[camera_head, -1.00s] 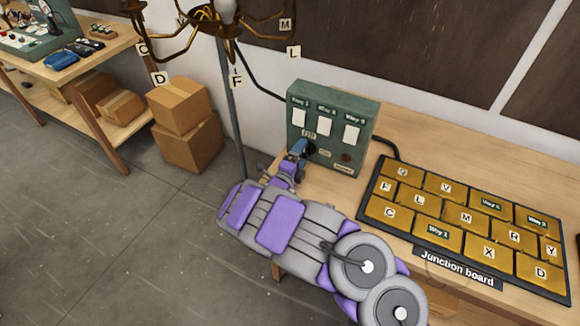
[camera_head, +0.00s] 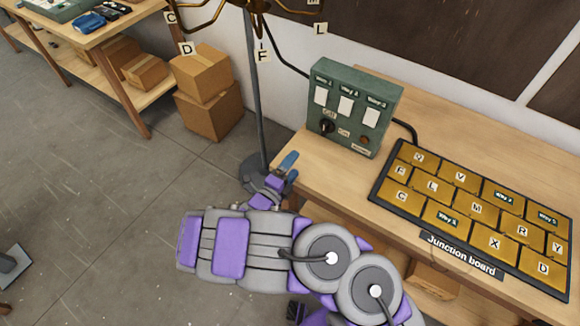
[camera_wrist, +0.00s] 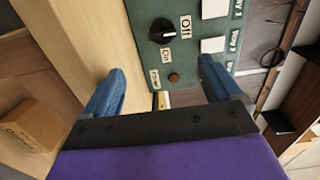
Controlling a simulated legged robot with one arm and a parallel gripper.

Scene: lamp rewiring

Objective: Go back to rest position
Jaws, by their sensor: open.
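My gripper (camera_head: 283,172) is at the left end of the bench, in front of and below the green switch box. In the wrist view my gripper (camera_wrist: 160,85) is open, with its two blue fingers apart and nothing between them. The green switch box (camera_head: 350,95) stands on the bench with three white switch plates and a black knob (camera_head: 326,126). In the wrist view the knob (camera_wrist: 163,31) sits beside the Off and On labels, beyond the fingers and apart from them.
The junction board (camera_head: 475,215) with labelled gold tiles lies on the wooden bench (camera_head: 300,190). A lamp pole (camera_head: 256,100) stands left of the bench. Cardboard boxes (camera_head: 205,105) are on the floor, and another table (camera_head: 110,30) is at the far left. Open floor lies at left.

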